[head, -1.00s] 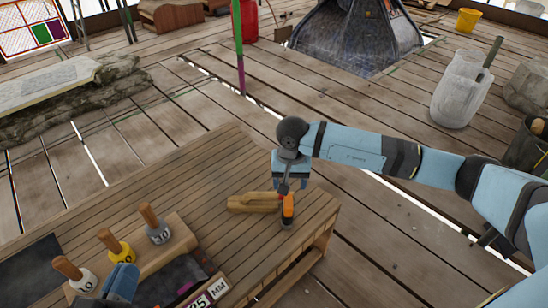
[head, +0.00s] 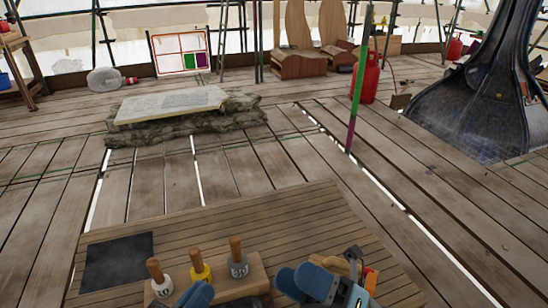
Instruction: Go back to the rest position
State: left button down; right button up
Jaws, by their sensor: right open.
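My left gripper (head: 196,293) shows only as a blue tip at the bottom edge, just in front of the wooden rack; whether it is open or shut is not clear. My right gripper (head: 305,282) is open, low in the head view to the right of the rack, with its blue fingers pointing left. Nothing shows between its fingers. Behind it on the wooden bench (head: 270,215) lie a wooden piece (head: 341,266) and an orange-handled tool (head: 371,280), both partly hidden by my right arm.
The rack holds wooden-handled tools with white (head: 161,287), yellow (head: 200,274) and grey (head: 237,265) collars. A dark mat (head: 118,262) lies at the bench's left. A green and purple pole (head: 357,90) stands behind the bench. The plank floor beyond has free room.

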jog(key=d+f+m+t+h, duration=0.1)
jog(key=d+m+t+h, duration=0.3)
jog(key=m, duration=0.7)
jog(key=s+d+m+t+h+p, duration=0.1)
jog(key=d+m+t+h, duration=0.3)
jog(key=m, duration=0.7)
jog(key=f+m+t+h, duration=0.1)
jog(key=m+t+h, duration=0.1)
jog(key=m+h, duration=0.65)
pick_arm(q)
jog(key=s+a+r+g+y+p, duration=0.4)
jog(key=a+r+p, duration=0.4)
jog(key=p, duration=3)
jog(key=shift+r+g+y, duration=0.25)
jog(key=shift+g+y, duration=0.65)
jog(key=shift+y, duration=0.2)
pick_arm(e)
jog(key=s+d+r+m+g+h, duration=0.2)
jog(key=s+d+r+g+h, duration=0.1)
jog(key=d+r+g, duration=0.3)
jog(key=shift+s+d+r, duration=0.3)
jog(key=shift+s+d, duration=0.15)
jog(key=shift+d, duration=0.6)
pick_arm(q)
jog(key=shift+s, duration=0.1)
